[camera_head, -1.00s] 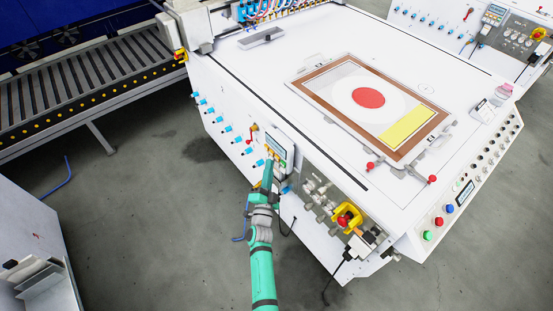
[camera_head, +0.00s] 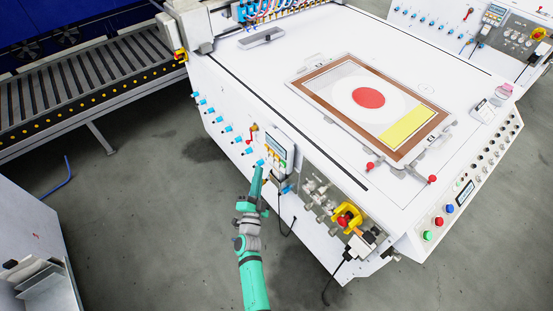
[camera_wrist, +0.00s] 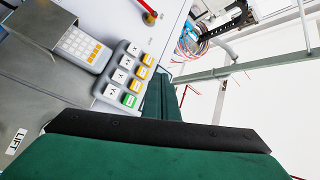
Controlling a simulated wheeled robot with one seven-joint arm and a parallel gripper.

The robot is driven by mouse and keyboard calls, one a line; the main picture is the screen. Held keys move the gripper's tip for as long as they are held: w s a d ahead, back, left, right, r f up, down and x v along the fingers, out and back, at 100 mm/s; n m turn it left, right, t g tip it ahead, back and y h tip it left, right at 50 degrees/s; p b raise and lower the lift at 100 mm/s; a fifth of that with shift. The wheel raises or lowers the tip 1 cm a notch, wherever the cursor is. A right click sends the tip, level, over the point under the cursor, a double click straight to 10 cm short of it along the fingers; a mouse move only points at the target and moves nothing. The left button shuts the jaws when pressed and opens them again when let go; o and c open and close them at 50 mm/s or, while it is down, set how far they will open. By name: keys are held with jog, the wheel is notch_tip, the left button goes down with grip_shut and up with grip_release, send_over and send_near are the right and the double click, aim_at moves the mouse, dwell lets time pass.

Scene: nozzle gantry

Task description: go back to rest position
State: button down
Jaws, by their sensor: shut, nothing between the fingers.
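My gripper (camera_head: 257,183) is at the end of my green arm, in front of the side of the white machine (camera_head: 230,80). Its fingers are shut with nothing between them. In the wrist view the closed green fingers (camera_wrist: 165,98) point toward a grey button panel (camera_wrist: 130,76) with white, orange and green buttons; a gap to the panel cannot be judged there.
A row of blue knobs (camera_head: 225,127) runs along the machine's side to the left. A yellow-collared red knob (camera_head: 346,217) and fittings lie to the right. A roller conveyor (camera_head: 80,85) is at the upper left. The grey floor (camera_head: 150,220) left of my arm is clear.

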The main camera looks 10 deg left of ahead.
dwell(0.4)
jog(key=s+d+f+n+g, duration=0.1)
jog(key=s+d+n, duration=0.1)
jog(key=s+d, duration=0.35)
jog(key=s+d+n, duration=0.1)
jog(key=s+d, duration=0.2)
jog(key=s, duration=0.6)
jog(key=s+d+f+n+g, duration=0.1)
jog(key=s+d+n, duration=0.1)
jog(key=s+d, duration=0.45)
jog(key=s+d+r+n+g+h, duration=0.1)
jog(key=s+d+r+n, duration=0.1)
jog(key=s+r, duration=0.4)
jog(key=s+d+r+n+g+h, duration=0.1)
jog(key=s+r, duration=0.5)
jog(key=s, duration=0.9)
jog(key=shift+s+d+n+g+h, duration=0.35)
jog(key=shift+d+n+g, duration=0.15)
jog(key=shift+d+n, duration=0.55)
jog(key=shift+a, duration=0.1)
